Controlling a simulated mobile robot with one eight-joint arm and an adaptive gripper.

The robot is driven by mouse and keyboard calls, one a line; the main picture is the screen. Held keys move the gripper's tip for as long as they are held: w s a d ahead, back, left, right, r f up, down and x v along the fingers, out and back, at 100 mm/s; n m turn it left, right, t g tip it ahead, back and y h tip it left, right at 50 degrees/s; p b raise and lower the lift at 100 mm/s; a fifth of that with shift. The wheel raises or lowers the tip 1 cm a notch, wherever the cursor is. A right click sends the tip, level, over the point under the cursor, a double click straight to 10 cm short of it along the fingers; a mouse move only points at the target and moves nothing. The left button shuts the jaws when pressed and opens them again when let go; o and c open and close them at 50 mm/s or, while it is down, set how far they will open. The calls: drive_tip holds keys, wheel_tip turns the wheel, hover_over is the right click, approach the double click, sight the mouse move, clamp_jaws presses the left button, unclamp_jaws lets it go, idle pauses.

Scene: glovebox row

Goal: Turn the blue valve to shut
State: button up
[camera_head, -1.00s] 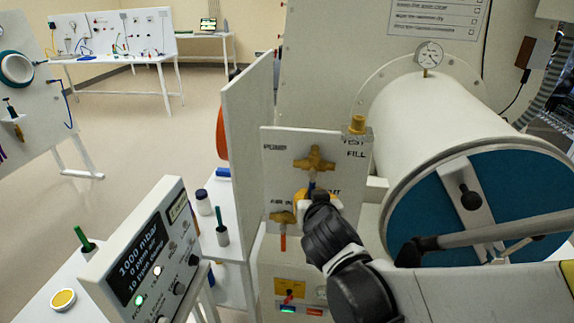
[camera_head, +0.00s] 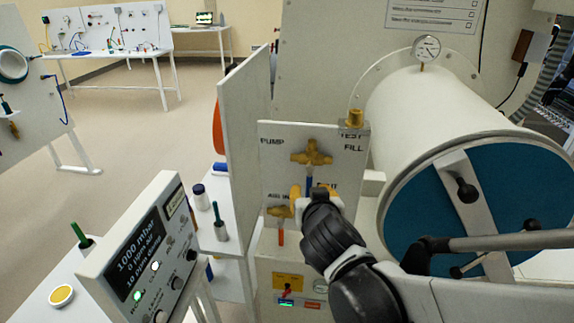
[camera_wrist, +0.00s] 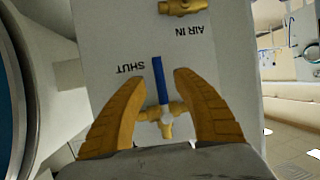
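The blue valve has a brass body (camera_head: 312,153) on the white panel, and its blue lever (camera_head: 309,184) hangs down from it. In the wrist view, which shows the panel upside down, the blue lever (camera_wrist: 159,78) runs up from the brass body (camera_wrist: 165,118). The printed word SHUT (camera_wrist: 131,68) is to the left of the lever there. My gripper (camera_wrist: 160,80) is open, with one yellow finger on each side of the lever. I see gaps between the fingers and the lever. In the head view my gripper (camera_head: 309,195) partly covers the SHUT label.
The air-in valve (camera_head: 280,211) with its red lever (camera_head: 281,238) is just left of my gripper. A brass fitting (camera_head: 355,118) tops the panel's right edge. The large white cylinder (camera_head: 425,115) is at right. A display box (camera_head: 148,250) stands at lower left.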

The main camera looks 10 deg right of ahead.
drive_tip(key=v, duration=0.9)
drive_tip(key=shift+s, duration=0.15)
drive_tip(key=shift+r, duration=0.1)
idle(0.3)
drive_tip(key=s+d+f+g+b, duration=0.2)
drive_tip(key=s+f+g+b, duration=0.1)
drive_tip(key=f, duration=0.3)
drive_tip(key=s+d+f+n+g+y+b, duration=0.1)
drive_tip(key=s+d+f+g+b, duration=0.1)
drive_tip(key=s+f, duration=0.4)
drive_tip(key=shift+d+f+g+y+b, duration=0.3)
drive_tip(key=shift+f+g+b, duration=0.15)
drive_tip(key=shift+g+b, duration=0.25)
idle(0.8)
